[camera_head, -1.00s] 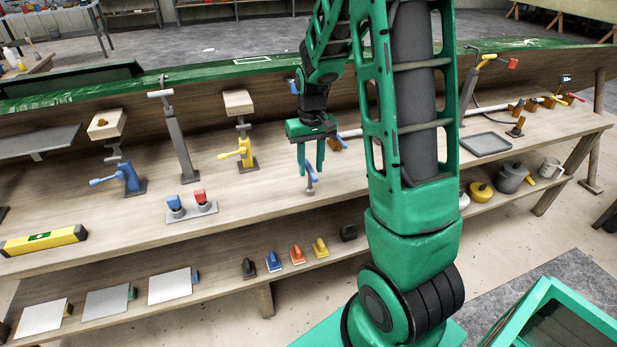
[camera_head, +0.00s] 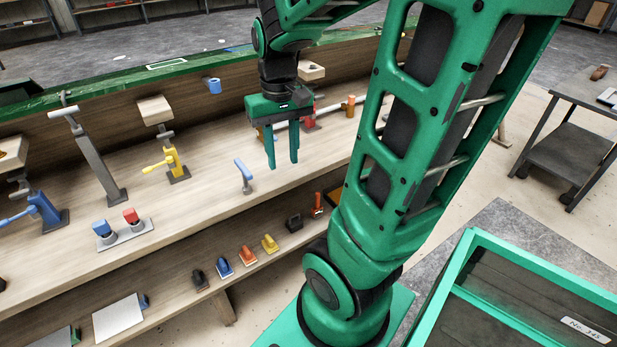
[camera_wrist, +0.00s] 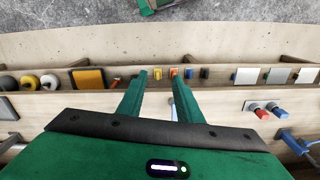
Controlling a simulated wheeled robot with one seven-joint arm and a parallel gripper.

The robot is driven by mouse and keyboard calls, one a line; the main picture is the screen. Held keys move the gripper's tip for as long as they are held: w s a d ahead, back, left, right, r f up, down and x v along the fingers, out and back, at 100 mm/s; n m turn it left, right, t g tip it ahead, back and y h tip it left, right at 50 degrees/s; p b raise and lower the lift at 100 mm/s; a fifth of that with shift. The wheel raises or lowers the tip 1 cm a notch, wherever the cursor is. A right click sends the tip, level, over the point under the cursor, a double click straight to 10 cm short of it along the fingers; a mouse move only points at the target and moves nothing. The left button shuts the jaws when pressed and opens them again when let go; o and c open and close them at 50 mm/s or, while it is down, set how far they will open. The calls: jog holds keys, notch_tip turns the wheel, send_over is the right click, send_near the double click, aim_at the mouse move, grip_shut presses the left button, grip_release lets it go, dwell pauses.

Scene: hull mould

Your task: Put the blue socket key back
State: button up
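A small blue-handled tool (camera_head: 243,170) with a thin grey stem, which looks like the socket key, stands on the bench top, with its blue bar on top. My gripper (camera_head: 282,160) hangs over the bench to the right of it in the head view, fingers down, apart and empty. In the wrist view a blue piece (camera_wrist: 172,108) shows between the spread fingers, close to the right one and partly hidden. My gripper (camera_wrist: 158,95) does not visibly touch it. A grey plate (camera_head: 128,237) farther left bears a blue-topped and a red-topped piece.
A yellow jack (camera_head: 172,160) and a blue jack (camera_head: 45,212) stand on the bench at the left. A red clamp (camera_head: 309,115) is right behind my gripper. Several coloured small tools line the lower shelf. A green-framed cart (camera_head: 450,290) stands at the front right.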

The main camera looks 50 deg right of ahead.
jog(key=s+a+m, duration=0.1)
jog(key=s+a, duration=0.1)
jog(key=s, duration=0.9)
jog(key=shift+f, duration=0.15)
